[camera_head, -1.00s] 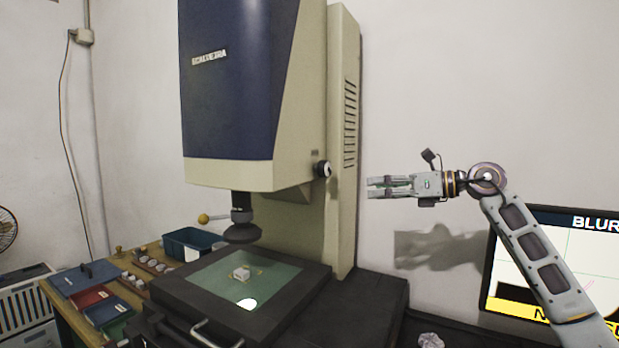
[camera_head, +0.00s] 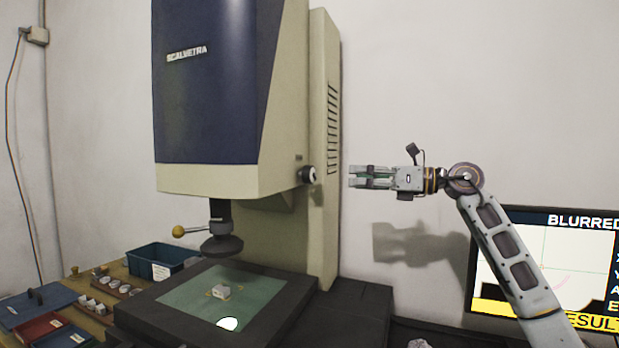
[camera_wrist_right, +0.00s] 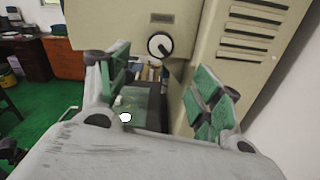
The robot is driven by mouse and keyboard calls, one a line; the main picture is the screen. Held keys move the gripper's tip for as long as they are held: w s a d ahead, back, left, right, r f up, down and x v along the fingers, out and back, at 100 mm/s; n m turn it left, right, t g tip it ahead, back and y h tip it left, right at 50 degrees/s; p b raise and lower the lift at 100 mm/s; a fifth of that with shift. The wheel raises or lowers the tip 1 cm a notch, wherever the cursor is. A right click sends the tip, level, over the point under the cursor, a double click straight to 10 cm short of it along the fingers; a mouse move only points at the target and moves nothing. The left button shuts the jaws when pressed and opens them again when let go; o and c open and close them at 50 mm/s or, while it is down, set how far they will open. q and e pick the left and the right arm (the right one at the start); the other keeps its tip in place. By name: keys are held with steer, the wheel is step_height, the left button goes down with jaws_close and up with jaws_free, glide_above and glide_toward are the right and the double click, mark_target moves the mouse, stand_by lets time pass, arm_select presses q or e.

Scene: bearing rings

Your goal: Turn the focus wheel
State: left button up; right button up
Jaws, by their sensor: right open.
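The focus wheel (camera_head: 307,174) is a small round knob, dark with a pale face, on the lower side of the machine's cream housing. In the right wrist view the wheel (camera_wrist_right: 160,45) shows face-on, black-rimmed with a white centre, ahead of and between the fingers. My right gripper (camera_head: 352,177) is open and empty to the right of the wheel, pointing at it with a gap between. Its green-padded fingers (camera_wrist_right: 162,82) are spread apart in the wrist view. My left gripper is not in view.
The measuring machine (camera_head: 230,180) has a lens above a green glass stage (camera_head: 190,296) holding a small pale part (camera_head: 221,292). A monitor (camera_head: 560,228) at right reads "BLURRED". A blue bin (camera_head: 155,258) and trays stand at left. The wall side right of the machine is free.

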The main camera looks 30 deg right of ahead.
mark_target(315, 176)
steer(key=shift+w, duration=0.1)
steer(key=x, duration=1.1)
steer(key=shift+w+a+p, duration=0.1)
steer(key=shift+a+p, duration=0.05)
steer(key=shift+p, duration=0.25)
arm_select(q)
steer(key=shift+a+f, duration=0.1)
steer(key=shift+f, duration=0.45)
arm_select(e)
steer(key=shift+x, duration=1.1)
steer(key=c, duration=1)
steer(key=shift+c, duration=0.2)
